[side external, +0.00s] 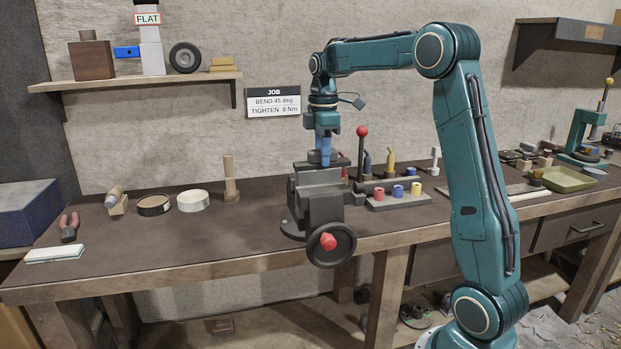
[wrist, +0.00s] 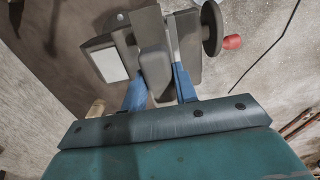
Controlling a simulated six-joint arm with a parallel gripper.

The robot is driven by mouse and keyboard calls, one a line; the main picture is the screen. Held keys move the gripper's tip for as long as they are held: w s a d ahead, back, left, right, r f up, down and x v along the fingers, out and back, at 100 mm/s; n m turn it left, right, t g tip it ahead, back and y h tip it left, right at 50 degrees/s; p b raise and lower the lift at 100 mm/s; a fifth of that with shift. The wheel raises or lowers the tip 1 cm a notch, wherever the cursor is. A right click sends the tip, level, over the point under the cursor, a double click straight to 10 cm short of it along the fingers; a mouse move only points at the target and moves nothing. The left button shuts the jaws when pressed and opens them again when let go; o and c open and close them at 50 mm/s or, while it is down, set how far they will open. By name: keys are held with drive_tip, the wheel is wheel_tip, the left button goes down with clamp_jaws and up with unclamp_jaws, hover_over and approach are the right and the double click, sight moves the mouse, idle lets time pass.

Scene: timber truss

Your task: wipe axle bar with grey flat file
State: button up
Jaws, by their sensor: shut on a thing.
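My gripper (side external: 322,157) points down just above the bench vise (side external: 318,190), its blue fingers close to the jaws. In the wrist view, the two blue fingers (wrist: 158,92) close on a long grey piece (wrist: 152,58), which looks like the grey flat file. In the side view, a thin dark flat piece shows at the fingertips over the vise; I cannot tell whether it touches anything below. A dark round bar (side external: 392,184) sticks out to the right of the vise and may be the axle bar. Any part of it between the jaws is hidden.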

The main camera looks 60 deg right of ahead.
sight(296, 164)
drive_tip(key=shift+s+d, duration=1.4)
drive_tip(key=shift+w+a, duration=3.7)
wheel_tip(296, 164, up, 8)
drive_tip(key=shift+s+d+r, duration=0.1)
